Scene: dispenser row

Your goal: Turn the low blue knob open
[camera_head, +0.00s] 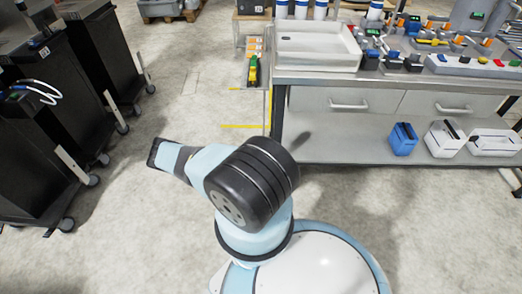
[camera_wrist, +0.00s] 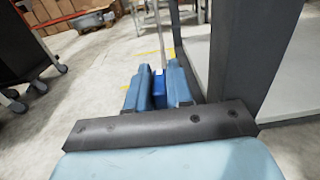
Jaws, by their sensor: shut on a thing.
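In the wrist view, my gripper (camera_wrist: 157,78) points forward with its two light blue fingers close together. A small darker blue piece, which looks like the blue knob (camera_wrist: 158,92), sits between the fingers and touches them. Only its top and near side show; its mount and how far it is turned are hidden. In the head view, my arm covers the middle foreground, and neither the gripper nor the held piece can be made out there.
A dark upright post (camera_wrist: 228,55) stands close to the right of my fingers. A workbench (camera_head: 345,82) with a white tray (camera_head: 315,62) stands at the back right; a blue bin (camera_head: 403,140) is on its lower shelf. Black cabinets (camera_head: 40,130) stand left. Floor between is clear.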

